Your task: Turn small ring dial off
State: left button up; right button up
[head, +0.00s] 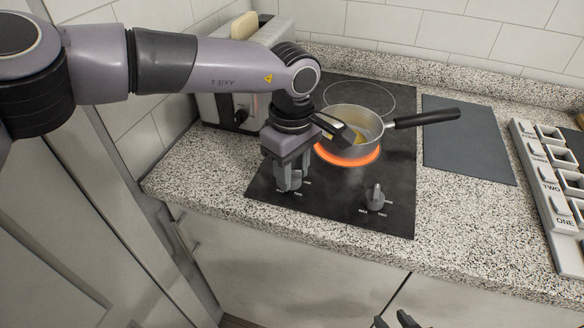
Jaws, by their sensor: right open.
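The black cooktop (330,205) has two dials on its front part. The right dial (375,197) is a grey knob, standing free. My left gripper (291,182) points down at the left dial's place, its fingers hiding most or all of that dial; I cannot tell whether they grip it. A ring glows orange (347,158) under a saucepan (369,122). The back ring (360,96) is an unlit thin outline. The dial labels are too small to read. My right gripper (394,321) shows only its tips at the bottom edge, open and away from the cooktop.
The saucepan's black handle (428,117) reaches right over the counter. A toaster (236,100) with bread stands at the back left, behind my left arm. A dark board (465,138) and a labelled white rack (550,185) lie right. The speckled counter's front strip (330,237) is clear.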

pick_arm(q)
jog(key=c, duration=0.4)
jog(key=shift+o, duration=0.2)
jog(key=n+b, duration=0.2)
jog(key=n, duration=0.1)
jog(key=shift+f, duration=0.15)
jog(key=n+b, duration=0.1)
jog(key=n, duration=0.2)
jog(key=shift+b, duration=0.35)
jog(key=n+b, duration=0.1)
jog(key=n, duration=0.2)
jog(key=n+b, duration=0.1)
jog(key=n, duration=0.2)
jog(key=shift+n+b, duration=0.35)
jog(key=shift+n, duration=0.55)
jog(key=shift+r, duration=0.2)
